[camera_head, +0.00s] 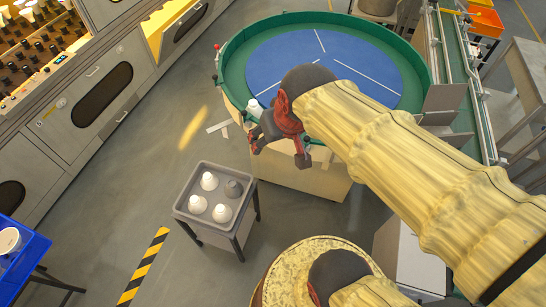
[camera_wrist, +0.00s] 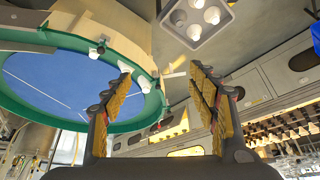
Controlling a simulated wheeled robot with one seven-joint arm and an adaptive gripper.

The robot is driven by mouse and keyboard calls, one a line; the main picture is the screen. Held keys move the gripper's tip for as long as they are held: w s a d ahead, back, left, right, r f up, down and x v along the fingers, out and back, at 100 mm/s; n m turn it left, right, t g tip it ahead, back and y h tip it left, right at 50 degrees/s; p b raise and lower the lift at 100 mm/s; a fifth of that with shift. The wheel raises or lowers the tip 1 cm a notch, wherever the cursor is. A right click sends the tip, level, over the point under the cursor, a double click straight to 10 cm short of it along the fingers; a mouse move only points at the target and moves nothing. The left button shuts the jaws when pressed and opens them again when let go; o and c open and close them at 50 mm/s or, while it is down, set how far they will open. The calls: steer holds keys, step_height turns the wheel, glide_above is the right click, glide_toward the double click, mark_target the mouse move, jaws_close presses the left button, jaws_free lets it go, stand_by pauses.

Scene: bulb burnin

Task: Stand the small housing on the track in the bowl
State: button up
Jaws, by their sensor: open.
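The bowl has a green rim (camera_head: 232,42) and a blue floor (camera_head: 330,60) with white lines. It also shows at the left of the wrist view, with its green rim (camera_wrist: 75,38) curving past the left finger. A small white piece (camera_head: 254,106) stands at the bowl's near-left edge, beside my gripper; I cannot tell for sure that it is the small housing. Small white pieces also show along the rim in the wrist view (camera_wrist: 124,66). My gripper (camera_head: 280,152) is open over the bowl's near edge. Its spread fingers (camera_wrist: 160,78) hold nothing. My arm hides part of the bowl.
A grey tray stand (camera_head: 178,208) holds several white housings (camera_head: 221,213) and one grey housing (camera_head: 233,188). A straight conveyor (camera_head: 462,80) runs at the bowl's right. Cabinets (camera_head: 90,100) line the left. Open floor (camera_head: 130,190) lies between the cabinets and the stand.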

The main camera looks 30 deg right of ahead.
steer(key=s+a+r+n, duration=0.1)
steer(key=s+a, duration=0.3)
steer(key=s, duration=0.2)
steer(key=shift+r+n+y, duration=0.2)
steer(key=shift+n+y, duration=0.2)
steer(key=shift+a, duration=0.15)
steer(key=shift+c, duration=1.2)
